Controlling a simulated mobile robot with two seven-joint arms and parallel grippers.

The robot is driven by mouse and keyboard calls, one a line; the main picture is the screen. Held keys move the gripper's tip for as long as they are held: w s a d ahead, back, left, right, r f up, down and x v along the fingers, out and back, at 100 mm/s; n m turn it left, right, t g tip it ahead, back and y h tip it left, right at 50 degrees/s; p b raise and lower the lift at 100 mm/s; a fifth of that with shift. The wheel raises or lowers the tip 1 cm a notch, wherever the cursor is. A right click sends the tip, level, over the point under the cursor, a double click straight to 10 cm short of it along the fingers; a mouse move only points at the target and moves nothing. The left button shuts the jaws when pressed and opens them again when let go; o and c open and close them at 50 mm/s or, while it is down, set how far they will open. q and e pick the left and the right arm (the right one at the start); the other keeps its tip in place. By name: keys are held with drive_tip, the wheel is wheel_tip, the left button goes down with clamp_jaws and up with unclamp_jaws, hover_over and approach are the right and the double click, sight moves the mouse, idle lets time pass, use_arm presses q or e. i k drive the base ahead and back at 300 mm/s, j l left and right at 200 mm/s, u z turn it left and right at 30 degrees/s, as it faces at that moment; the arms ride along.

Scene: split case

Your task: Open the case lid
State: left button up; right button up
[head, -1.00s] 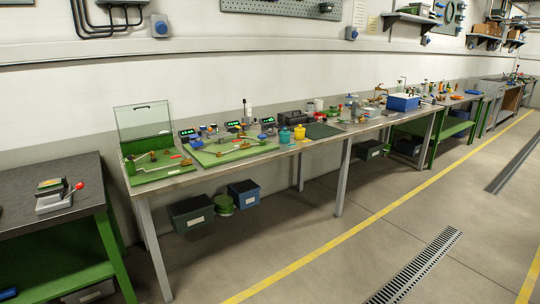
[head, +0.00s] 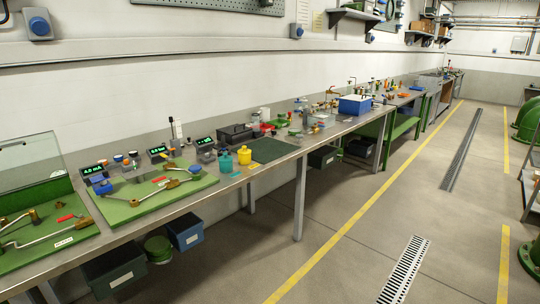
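Neither of my grippers is in view. A dark box with a closed-looking top (head: 236,133) stands at the back of the long bench, behind the dark green mat; I cannot tell if it is the case. A blue box with a pale top (head: 355,105) stands farther along the bench. At the left edge, a clear panel (head: 28,160) stands upright behind a green board (head: 45,236) with brass fittings and a bent metal rod.
The long bench carries a second green board (head: 150,203), a yellow jar (head: 244,155), a teal jar (head: 225,162) and a dark green mat (head: 275,150). Bins (head: 185,230) sit beneath. The floor right of the bench (head: 350,225) is clear, with a drain grate (head: 403,270).

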sight(232, 130)
drive_tip(key=i+l+u, duration=0.1)
drive_tip(key=i, duration=0.3)
drive_tip(key=i+l, duration=0.2)
drive_tip(key=i, duration=0.2)
drive_tip(key=i+l+u, duration=0.15)
drive_tip(key=i, duration=0.25)
drive_tip(key=i+l+u, duration=0.35)
drive_tip(key=i+l, duration=0.2)
drive_tip(key=i+l+z, duration=0.6)
drive_tip(key=i+l, duration=0.1)
drive_tip(key=i, duration=0.05)
